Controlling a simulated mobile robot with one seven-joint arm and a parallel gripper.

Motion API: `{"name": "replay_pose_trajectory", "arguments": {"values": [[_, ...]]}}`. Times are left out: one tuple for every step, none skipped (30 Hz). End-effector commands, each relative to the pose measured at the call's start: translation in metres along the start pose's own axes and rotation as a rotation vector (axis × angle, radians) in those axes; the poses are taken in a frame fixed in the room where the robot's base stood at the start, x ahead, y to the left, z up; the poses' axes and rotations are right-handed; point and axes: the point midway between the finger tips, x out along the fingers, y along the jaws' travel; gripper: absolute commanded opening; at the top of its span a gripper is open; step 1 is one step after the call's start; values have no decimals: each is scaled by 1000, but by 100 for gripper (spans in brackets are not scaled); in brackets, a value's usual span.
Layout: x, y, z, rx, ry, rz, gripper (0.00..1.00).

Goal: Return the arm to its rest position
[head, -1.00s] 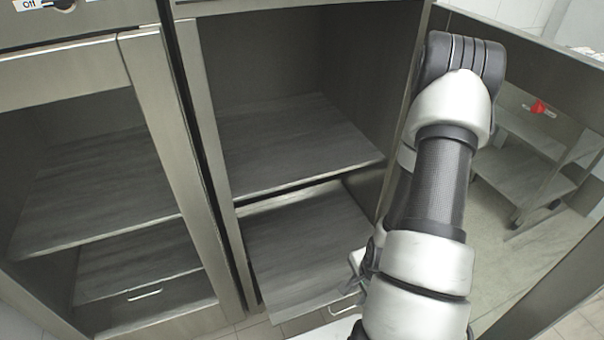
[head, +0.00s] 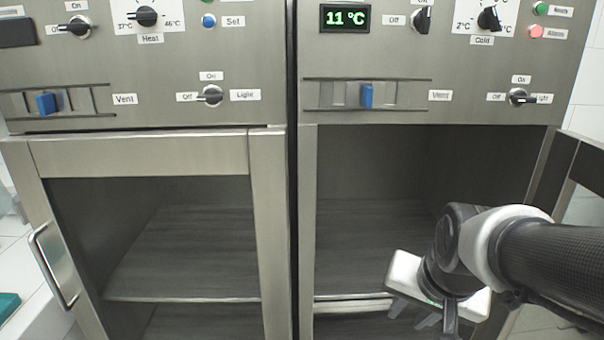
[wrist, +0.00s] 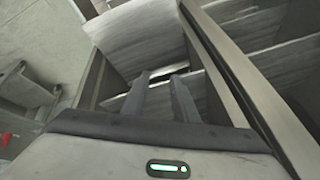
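My gripper (head: 425,318) is in front of the open right-hand cabinet (head: 380,190), at the lower right of the head view. My arm comes in from the right edge, bent, with the dark forearm at the right. In the wrist view my gripper (wrist: 160,80) shows two dark fingers standing apart, with nothing between them. The fingers point towards the cabinet's shelves (wrist: 135,35). The fingertips are partly cut off or unclear in the head view.
The right cabinet's door (head: 568,165) stands open beside my arm. The left cabinet has a framed door (head: 265,230) with a handle (head: 52,265). Control panels with knobs and blue vent sliders (head: 366,95) run above. Visible shelf areas are bare.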

Motion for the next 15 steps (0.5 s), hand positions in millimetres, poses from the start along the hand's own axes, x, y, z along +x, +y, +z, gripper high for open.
{"name": "replay_pose_trajectory", "arguments": {"values": [[-16,-7,5,-73,14,-13,26],[-24,-10,8,-114,17,-16,26],[-34,-12,13,-165,21,-19,26],[-40,-14,16,-202,25,-21,26],[-47,-16,19,-237,28,-23,26],[-55,-17,24,-281,33,-25,26],[-61,-18,28,-313,36,-27,26],[-67,-19,31,-346,41,-28,26],[-75,-20,36,-388,46,-28,26],[-80,-20,39,-418,50,-28,26],[-86,-20,43,-449,54,-28,26],[-98,-22,42,-472,54,-26,26],[-108,-24,36,-466,49,-25,26],[-113,-24,33,-463,48,-24,26],[-120,-26,30,-462,47,-24,26]]}}
